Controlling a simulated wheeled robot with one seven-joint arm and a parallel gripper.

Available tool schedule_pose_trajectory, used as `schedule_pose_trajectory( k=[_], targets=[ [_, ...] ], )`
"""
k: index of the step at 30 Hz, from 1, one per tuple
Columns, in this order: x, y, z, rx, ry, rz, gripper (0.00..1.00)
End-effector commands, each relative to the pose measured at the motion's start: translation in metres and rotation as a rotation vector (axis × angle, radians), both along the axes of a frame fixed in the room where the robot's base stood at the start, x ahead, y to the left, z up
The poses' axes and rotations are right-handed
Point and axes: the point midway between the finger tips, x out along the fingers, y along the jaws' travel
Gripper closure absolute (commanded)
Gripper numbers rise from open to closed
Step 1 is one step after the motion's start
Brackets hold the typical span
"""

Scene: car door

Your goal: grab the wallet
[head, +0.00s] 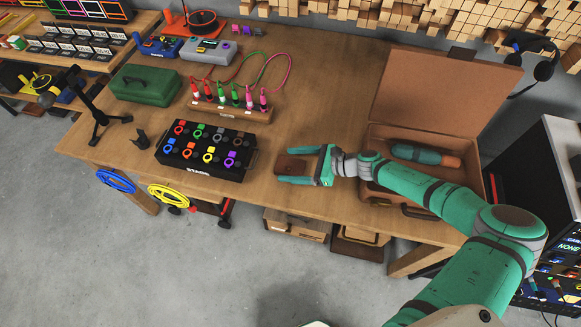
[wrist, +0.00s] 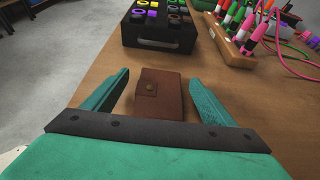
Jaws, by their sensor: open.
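The wallet (wrist: 159,95) is a small brown leather piece with a snap button on its flap. It lies flat on the wooden table, and in the head view (head: 291,165) it shows just left of my gripper, partly covered by the fingers. My gripper (wrist: 160,98) is open, with its teal fingers on either side of the wallet. In the wrist view a gap shows between the wallet and each finger. In the head view my gripper (head: 305,165) reaches in from the right, low over the table. The near end of the wallet is close to the gripper's dark palm edge.
A black box with coloured knobs (head: 205,150) stands left of the wallet. A rack of coloured plugs (head: 230,110) is behind it. An open brown case (head: 440,90) is at the right, under my arm. The tabletop (head: 320,90) behind the wallet is clear.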

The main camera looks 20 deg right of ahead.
Motion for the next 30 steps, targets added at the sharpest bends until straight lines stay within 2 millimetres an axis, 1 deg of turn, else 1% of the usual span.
schedule_pose_trajectory(
  k=[1, 6, 10, 16, 17, 18, 20, 21, 22, 23, 30],
  targets=[
    [0.005, 0.006, -0.004, 0.0, 0.002, 0.003, 0.22],
    [0.016, 0.021, -0.013, -0.001, 0.001, 0.001, 0.22],
    [0.02, 0.025, -0.015, -0.001, 0.001, 0.0, 0.22],
    [0.02, 0.025, -0.015, -0.001, 0.0, -0.001, 0.22],
    [0.02, 0.025, -0.015, -0.001, 0.0, -0.001, 0.27],
    [0.02, 0.025, -0.015, -0.001, 0.0, -0.001, 0.36],
    [0.02, 0.025, -0.015, -0.001, 0.0, -0.001, 0.51],
    [0.02, 0.025, -0.015, -0.001, 0.0, -0.001, 0.6],
    [0.02, 0.025, -0.015, -0.001, 0.0, -0.001, 0.67],
    [0.02, 0.025, -0.015, -0.001, 0.0, -0.001, 0.69],
    [0.02, 0.025, -0.015, 0.0, 0.0, -0.001, 0.69]
  ],
)
